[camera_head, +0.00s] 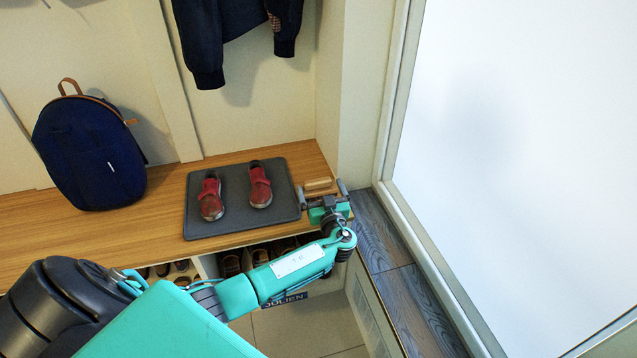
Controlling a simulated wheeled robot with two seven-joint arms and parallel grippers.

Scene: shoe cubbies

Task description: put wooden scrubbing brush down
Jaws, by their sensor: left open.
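The wooden scrubbing brush (318,184) is a small light-brown block. It lies near the right end of the wooden bench top (160,210), just right of the dark grey mat. My left gripper (322,192) reaches in from the left, with its two grey fingers spread apart, one to the left of the brush and one to the right. The gripper is open, and the brush lies at or just beyond the fingertips. I cannot tell whether a finger touches it. My right gripper is not in view.
A grey mat (230,222) holds a pair of red shoes (260,185). A dark blue backpack (90,150) stands at the left. A dark jacket (240,35) hangs above. Cubbies with shoes (231,264) are under the bench. A wall post and a white glass panel (520,150) bound the right.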

